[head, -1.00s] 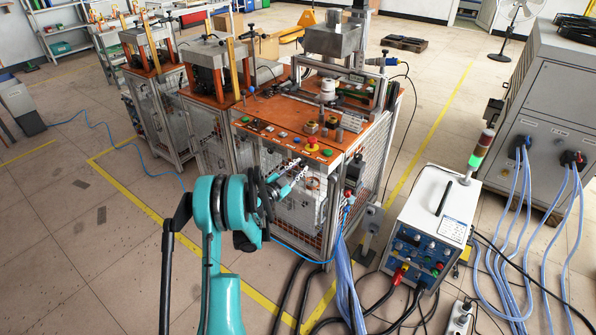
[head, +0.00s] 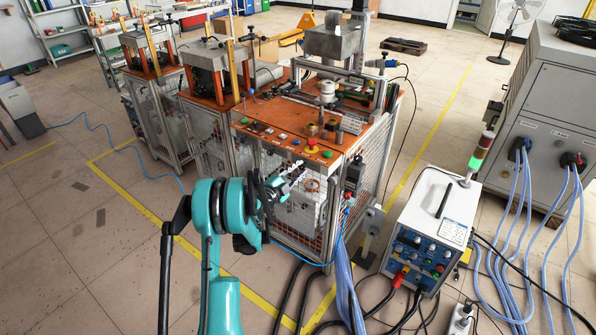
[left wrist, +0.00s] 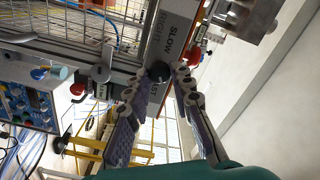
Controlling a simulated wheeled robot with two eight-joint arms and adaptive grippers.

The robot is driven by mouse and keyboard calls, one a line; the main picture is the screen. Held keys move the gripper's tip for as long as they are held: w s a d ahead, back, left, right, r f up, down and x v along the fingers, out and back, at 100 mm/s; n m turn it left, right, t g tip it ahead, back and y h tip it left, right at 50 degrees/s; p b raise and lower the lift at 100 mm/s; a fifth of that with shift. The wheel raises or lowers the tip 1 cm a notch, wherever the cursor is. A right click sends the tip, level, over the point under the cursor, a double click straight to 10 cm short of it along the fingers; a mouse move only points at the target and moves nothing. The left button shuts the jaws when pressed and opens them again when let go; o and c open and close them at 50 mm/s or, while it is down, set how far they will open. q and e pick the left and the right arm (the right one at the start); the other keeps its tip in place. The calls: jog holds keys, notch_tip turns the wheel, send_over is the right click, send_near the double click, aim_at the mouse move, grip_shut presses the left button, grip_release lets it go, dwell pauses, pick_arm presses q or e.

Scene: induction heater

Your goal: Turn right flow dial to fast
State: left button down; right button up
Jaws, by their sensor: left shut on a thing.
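The right flow dial is a small black knob (left wrist: 159,71) on the panel edge of the machine, between printed words in the left wrist view. "RIGHT" and "SLOW" read clearly above it, and a partly covered word ending in "ST" lies below it. My left gripper (left wrist: 160,76) has its two fingers on either side of the knob, shut on it. In the head view my left gripper (head: 291,172) reaches the front of the orange-topped machine (head: 262,112); the dial is too small to make out there. My right gripper is in neither view.
A red emergency button (head: 312,149) and a green button (head: 328,155) sit on the machine top above my gripper. A white power unit (head: 434,215) with cables stands to the right.

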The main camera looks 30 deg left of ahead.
pick_arm(q)
jog(key=c, duration=1.3)
grip_release()
jog(key=s, duration=0.8)
jog(key=s+a, duration=0.1)
jog(key=s, duration=0.3)
